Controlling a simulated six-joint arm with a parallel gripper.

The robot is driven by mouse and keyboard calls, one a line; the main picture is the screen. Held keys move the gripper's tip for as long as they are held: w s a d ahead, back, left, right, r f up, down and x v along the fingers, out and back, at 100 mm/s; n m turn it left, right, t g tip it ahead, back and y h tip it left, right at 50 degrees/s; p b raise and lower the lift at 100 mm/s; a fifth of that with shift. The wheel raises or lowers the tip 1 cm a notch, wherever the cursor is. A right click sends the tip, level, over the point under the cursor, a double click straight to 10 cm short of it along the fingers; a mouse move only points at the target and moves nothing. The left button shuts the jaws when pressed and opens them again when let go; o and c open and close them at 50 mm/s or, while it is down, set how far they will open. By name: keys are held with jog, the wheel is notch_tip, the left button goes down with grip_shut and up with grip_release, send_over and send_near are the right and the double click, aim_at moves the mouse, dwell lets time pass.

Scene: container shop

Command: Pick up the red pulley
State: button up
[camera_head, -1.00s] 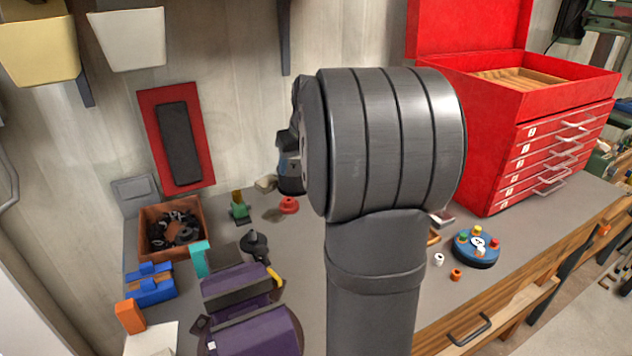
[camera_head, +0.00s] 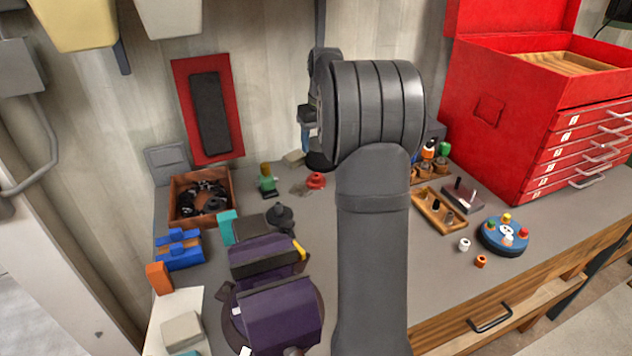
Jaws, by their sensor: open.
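The red pulley (camera_head: 316,181) sits on the grey bench top towards the back, near the wall. It is small in the head view and stands just left of my large dark arm link. It is clear of the arm link in the picture. A dark upright shape with a bluish part rises just behind the pulley, partly covered by my arm; I cannot tell what it is. I cannot make out my gripper or its fingertips, and nothing is seen holding the pulley.
A green part (camera_head: 267,185) and a dark knobbed part (camera_head: 280,216) stand near the pulley. A brown bin (camera_head: 177,205), blue blocks (camera_head: 180,252) and a purple vise (camera_head: 278,310) are left. A wooden tray (camera_head: 437,212), blue disc (camera_head: 518,240) and red tool chest (camera_head: 490,150) are right.

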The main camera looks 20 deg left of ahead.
aim_at(316, 180)
jog(key=f, duration=0.4)
jog(key=w+f, duration=0.1)
jog(key=f, duration=0.2)
jog(key=a+f, duration=0.1)
jog(key=f, duration=0.3)
jog(key=shift+w+a+f, duration=0.1)
jog(key=shift+w+f, duration=0.05)
jog(key=shift+f, duration=0.2)
jog(key=c, duration=1.2)
